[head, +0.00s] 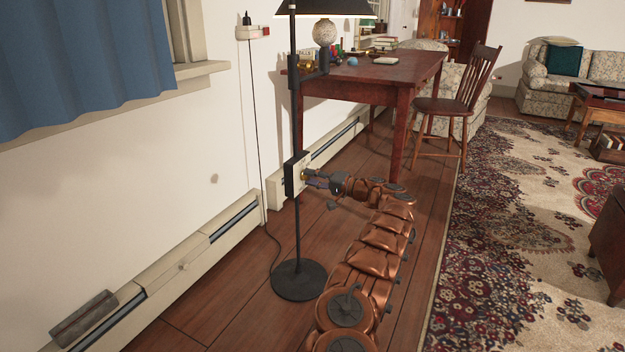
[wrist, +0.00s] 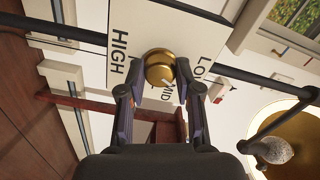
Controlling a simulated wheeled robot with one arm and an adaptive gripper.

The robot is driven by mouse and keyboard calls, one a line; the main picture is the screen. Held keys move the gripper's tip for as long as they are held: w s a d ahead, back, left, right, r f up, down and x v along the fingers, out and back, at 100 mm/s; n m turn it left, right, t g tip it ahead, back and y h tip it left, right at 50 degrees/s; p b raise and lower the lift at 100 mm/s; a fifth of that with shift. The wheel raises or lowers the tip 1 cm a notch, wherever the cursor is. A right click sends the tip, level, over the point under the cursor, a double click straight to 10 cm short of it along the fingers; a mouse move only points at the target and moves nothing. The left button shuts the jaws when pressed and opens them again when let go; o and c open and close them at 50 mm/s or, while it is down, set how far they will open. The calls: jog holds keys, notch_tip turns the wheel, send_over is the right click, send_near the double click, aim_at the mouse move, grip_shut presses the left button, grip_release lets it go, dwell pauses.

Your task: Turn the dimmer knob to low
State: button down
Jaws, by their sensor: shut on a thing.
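The brass dimmer knob (wrist: 159,66) sits on a pale plate (wrist: 143,28) marked HIGH, MID and LOW in the wrist view. A light mark at the knob's edge appears to point toward MID, which is partly hidden. In the head view the plate and its dark box (head: 289,178) are on the pole of a black floor lamp (head: 296,130). My gripper (head: 312,179) reaches the plate from the right. In the wrist view its fingers (wrist: 159,82) are on both sides of the knob, shut on it. The exact contact points are hard to see.
The lamp's round base (head: 299,281) stands on the wood floor, with a cord running to the wall. A baseboard heater (head: 190,262) lines the wall. A red-brown desk (head: 375,72) and a wooden chair (head: 455,105) stand behind. A patterned rug (head: 520,200) lies right.

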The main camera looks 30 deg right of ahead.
jog(key=n, duration=0.5)
jog(key=shift+d, duration=0.1)
jog(key=shift+n, duration=0.3)
dwell(0.4)
jog(key=c, duration=0.8)
grip_release()
jog(key=v, duration=1.2)
jog(key=shift+f, duration=0.1)
jog(key=shift+w, duration=0.1)
